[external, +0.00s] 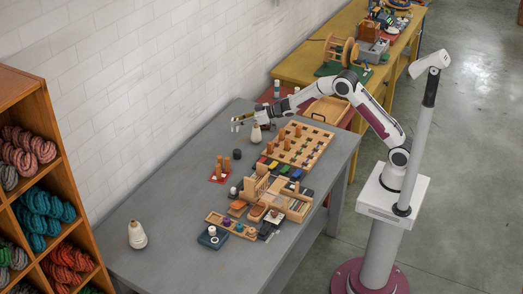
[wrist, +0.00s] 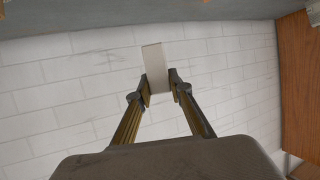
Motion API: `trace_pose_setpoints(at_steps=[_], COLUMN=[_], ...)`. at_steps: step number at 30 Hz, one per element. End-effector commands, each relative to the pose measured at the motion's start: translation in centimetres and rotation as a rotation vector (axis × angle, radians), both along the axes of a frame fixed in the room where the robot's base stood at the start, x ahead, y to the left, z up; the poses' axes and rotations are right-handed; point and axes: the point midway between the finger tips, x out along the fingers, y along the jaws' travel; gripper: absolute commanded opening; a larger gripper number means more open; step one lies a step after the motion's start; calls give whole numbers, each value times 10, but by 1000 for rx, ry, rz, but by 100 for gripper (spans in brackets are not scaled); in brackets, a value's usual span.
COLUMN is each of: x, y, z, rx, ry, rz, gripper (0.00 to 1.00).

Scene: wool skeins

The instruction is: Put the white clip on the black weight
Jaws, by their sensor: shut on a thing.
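My gripper (external: 237,124) is above the far left part of the grey table, stretched out sideways toward the white brick wall. In the wrist view my gripper (wrist: 160,85) is shut on a pale, flat, upright rectangular piece, which looks like the white clip (wrist: 154,58). The clip sticks out beyond the fingertips. A small black cylinder, which looks like the black weight (external: 237,154), stands on the table below my gripper and apart from it. The weight does not show in the wrist view.
A white cone (external: 256,133) stands close below my gripper. A red mat with wooden pegs (external: 219,168) is near the black weight. A wooden peg board (external: 299,146) and several small trays fill the table's right side. The table's left middle is clear.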

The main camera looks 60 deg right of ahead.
Motion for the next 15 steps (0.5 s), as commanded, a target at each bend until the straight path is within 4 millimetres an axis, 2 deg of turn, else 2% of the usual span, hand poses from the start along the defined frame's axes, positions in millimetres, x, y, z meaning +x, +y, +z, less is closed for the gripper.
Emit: trace_pose_setpoints(at_steps=[6, 15], x=[-8, -8], y=[6, 4], z=[-18, -19], rx=[2, 0], ry=[3, 0], rz=[40, 18], gripper=[6, 6])
